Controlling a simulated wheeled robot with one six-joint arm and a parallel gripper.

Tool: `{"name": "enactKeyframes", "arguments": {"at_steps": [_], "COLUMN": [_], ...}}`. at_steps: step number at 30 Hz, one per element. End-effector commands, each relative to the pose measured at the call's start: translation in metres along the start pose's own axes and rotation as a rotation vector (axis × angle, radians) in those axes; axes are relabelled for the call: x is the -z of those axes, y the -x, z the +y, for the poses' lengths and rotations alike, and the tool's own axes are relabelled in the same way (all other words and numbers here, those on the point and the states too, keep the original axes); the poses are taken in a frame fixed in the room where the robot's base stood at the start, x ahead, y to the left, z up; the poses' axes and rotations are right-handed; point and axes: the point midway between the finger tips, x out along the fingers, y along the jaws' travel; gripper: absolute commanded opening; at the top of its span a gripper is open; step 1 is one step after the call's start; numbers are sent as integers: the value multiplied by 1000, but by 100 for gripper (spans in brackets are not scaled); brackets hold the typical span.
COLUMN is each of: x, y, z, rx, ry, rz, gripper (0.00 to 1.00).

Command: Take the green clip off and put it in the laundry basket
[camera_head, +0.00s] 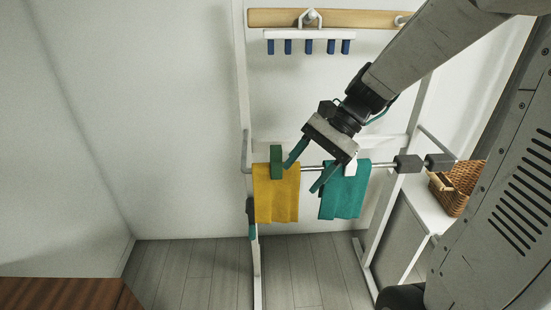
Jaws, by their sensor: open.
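The green clip (276,161) sits on the top edge of a yellow cloth (276,198), which hangs over a metal rail (312,168). My gripper (304,176) is open, with its two teal fingers pointing down and left, just right of the clip. The upper finger looks close to the clip; I cannot tell whether it touches. Nothing shows between the fingers. A brown wicker basket (459,202), likely the laundry basket, stands on a white surface at the right, partly hidden by my own body.
A teal cloth (344,196) hangs on the same rail under a white clip (351,168), close to my gripper. A white rack frame (245,90) surrounds the rail. Blue pegs (309,46) hang above. The white side surface (426,207) is at the right. Floor below is clear.

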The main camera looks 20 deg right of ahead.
Motion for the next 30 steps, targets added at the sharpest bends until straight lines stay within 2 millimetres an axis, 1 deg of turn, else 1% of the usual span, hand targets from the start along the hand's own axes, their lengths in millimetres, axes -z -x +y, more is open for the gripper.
{"name": "enactKeyframes", "arguments": {"at_steps": [1,3,6,8,9,12,15,17,26,30], "x": [21,45,75,89,90,96,100,100,94,90], "y": [-1,-1,0,0,6,14,19,18,-10,-29], "z": [-8,-19,-30,-34,-48,-68,-79,-84,-102,-112], "rx": [54,129,216,254,300,374,416,427,428,427], "ry": [-105,-231,-374,-435,-493,-602,-665,-683,-687,-687], "rz": [-50,-109,-176,-206,-234,-291,-327,-339,-343,-343], "gripper": [58,58,58,58,58,58,58,58,58,58]}}
